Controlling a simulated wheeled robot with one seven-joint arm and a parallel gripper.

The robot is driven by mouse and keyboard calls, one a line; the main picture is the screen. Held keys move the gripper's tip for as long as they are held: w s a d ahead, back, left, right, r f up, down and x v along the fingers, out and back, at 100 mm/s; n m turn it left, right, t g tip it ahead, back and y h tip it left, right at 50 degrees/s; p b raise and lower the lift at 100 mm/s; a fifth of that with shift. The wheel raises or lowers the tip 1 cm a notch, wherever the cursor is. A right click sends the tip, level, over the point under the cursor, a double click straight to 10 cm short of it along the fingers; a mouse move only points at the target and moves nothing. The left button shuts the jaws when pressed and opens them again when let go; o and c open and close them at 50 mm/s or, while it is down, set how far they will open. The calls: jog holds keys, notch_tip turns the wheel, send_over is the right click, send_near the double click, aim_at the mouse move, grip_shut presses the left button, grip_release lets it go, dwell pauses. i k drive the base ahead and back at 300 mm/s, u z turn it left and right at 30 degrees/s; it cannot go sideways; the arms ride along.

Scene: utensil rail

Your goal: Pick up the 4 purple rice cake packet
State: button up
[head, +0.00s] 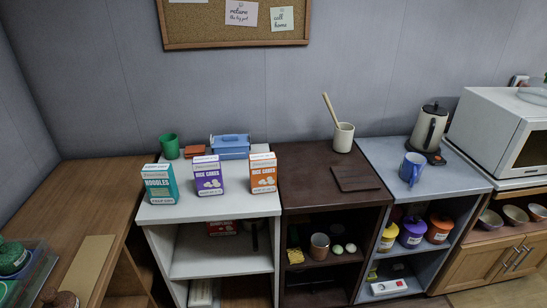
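A purple and white rice cake packet (208,176) stands upright on the white cabinet top (180,212), near its front edge. It is the only purple packet I can make out. A teal noodles packet (160,185) stands to its left. An orange and white packet (262,173) stands to its right, with similar print. There are gaps between the three packets. My gripper is not in view.
Behind the packets are a green cup (169,146), a brown-orange box (195,151) and a blue container (230,146). To the right, the dark cabinet top holds a utensil crock (343,138) and a dark board (356,177). A blue mug (412,168) stands farther right.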

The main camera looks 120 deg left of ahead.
aim_at(207, 169)
jog(key=u, duration=3.35)
jog(key=i, duration=1.85)
jog(key=u, duration=2.05)
